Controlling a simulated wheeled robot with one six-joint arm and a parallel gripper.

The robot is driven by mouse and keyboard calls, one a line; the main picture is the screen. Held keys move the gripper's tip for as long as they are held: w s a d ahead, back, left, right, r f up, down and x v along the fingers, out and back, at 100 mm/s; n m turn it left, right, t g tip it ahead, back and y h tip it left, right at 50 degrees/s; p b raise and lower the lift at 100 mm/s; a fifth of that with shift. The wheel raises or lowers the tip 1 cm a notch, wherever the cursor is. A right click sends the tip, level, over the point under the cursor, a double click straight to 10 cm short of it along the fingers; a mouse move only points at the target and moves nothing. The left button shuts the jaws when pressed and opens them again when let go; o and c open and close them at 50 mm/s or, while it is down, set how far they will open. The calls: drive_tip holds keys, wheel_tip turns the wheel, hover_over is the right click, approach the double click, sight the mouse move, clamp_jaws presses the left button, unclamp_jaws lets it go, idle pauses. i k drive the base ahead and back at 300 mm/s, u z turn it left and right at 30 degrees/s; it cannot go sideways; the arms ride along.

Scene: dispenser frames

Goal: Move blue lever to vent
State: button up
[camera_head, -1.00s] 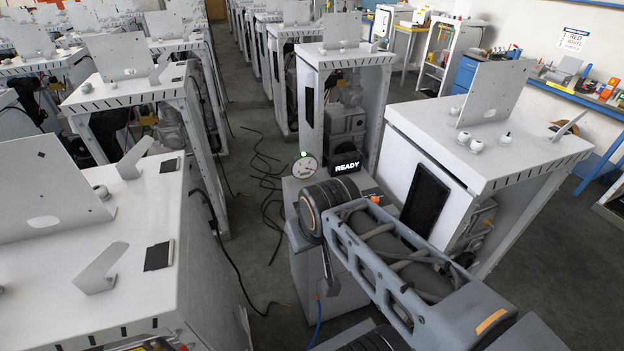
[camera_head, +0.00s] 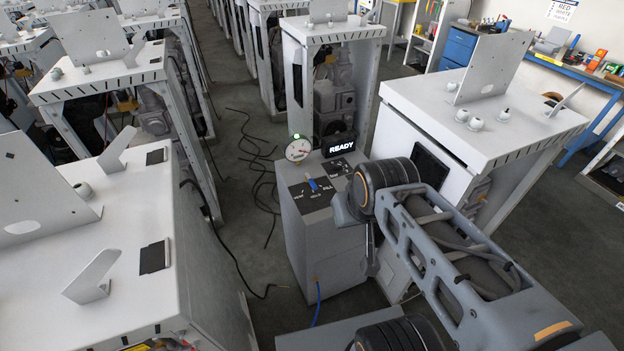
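The blue lever (camera_head: 313,185) is small and sits on the black top panel (camera_head: 322,176) of a grey box (camera_head: 316,235) at the centre. It stands near the middle of a row of white labels. The left label seems to read VENT and the middle one HOLD; the right one is hard to read. My arm comes in from the lower right, its dark joint just right of the panel. A narrow dark part that looks like my gripper (camera_head: 371,258) hangs beside the box's right side, apart from the lever. Its fingers are too hidden to judge.
A round gauge (camera_head: 298,149) with a green light and a lit READY sign (camera_head: 338,146) stand at the box's back edge. A white cabinet (camera_head: 478,110) stands to the right, and a white bench (camera_head: 130,240) to the left. Loose black cables lie on the floor between.

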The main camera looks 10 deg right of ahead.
sight(308, 178)
drive_tip(key=u, duration=0.4)
drive_tip(key=k, duration=1.05)
drive_tip(key=z, duration=0.5)
drive_tip(key=i, duration=1.65)
drive_tip(key=u, duration=0.8)
